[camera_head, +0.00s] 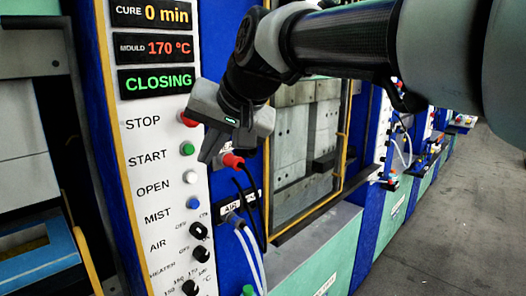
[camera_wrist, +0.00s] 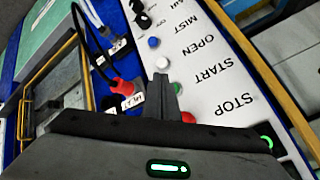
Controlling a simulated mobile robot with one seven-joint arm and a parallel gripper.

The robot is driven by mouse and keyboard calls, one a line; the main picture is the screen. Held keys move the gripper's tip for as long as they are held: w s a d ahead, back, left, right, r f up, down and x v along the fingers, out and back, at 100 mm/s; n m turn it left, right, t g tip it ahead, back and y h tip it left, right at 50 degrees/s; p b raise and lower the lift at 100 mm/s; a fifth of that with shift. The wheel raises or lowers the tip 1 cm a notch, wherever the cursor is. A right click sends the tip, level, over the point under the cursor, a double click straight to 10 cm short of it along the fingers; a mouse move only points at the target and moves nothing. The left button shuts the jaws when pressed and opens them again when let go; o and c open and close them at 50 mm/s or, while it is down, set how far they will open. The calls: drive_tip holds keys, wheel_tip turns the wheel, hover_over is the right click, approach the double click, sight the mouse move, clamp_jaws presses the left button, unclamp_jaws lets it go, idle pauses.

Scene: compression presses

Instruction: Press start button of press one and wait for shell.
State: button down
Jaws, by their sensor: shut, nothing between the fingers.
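The white control panel of the press (camera_head: 140,185) fills the left of the head view. Its displays read CURE 0 min, MOULD 170 °C and a green CLOSING (camera_head: 155,80). The green START button (camera_head: 187,149) sits below the red STOP button (camera_head: 188,119). My gripper (camera_head: 206,156) is shut and empty, its fingertips just right of the START button. In the wrist view the gripper tips (camera_wrist: 162,80) lie close beside the green button (camera_wrist: 177,88); I cannot tell whether they touch it. No shell is visible.
Below START are a white OPEN button (camera_head: 190,177), a blue MIST button (camera_head: 193,203) and black knobs (camera_head: 199,231). A red connector (camera_head: 233,161) with black cables is close to my gripper's right. A yellow-framed press opening (camera_head: 344,140) is behind my arm. Grey floor (camera_head: 465,220) is clear at right.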

drive_tip(key=shift+s+d+b, duration=0.4)
drive_tip(key=shift+s+d, duration=0.55)
drive_tip(key=shift+d, duration=0.15)
drive_tip(key=s+d+f+h, duration=0.2)
drive_tip(key=s+d+f, duration=0.3)
drive_tip(key=d, duration=0.3)
drive_tip(key=s+d+f+m+h+p, duration=0.1)
drive_tip(key=s+d+f+h, duration=0.1)
drive_tip(key=s+d+f, duration=0.3)
drive_tip(key=s+d+f+h, duration=0.2)
drive_tip(key=s+d+f, duration=0.4)
drive_tip(key=d, duration=0.6)
wheel_tip(320, 180, down, 2)
drive_tip(key=shift+d+f+g, duration=0.2)
drive_tip(key=shift+d+g, duration=0.15)
drive_tip(key=shift+g, duration=0.05)
idle(3.9)
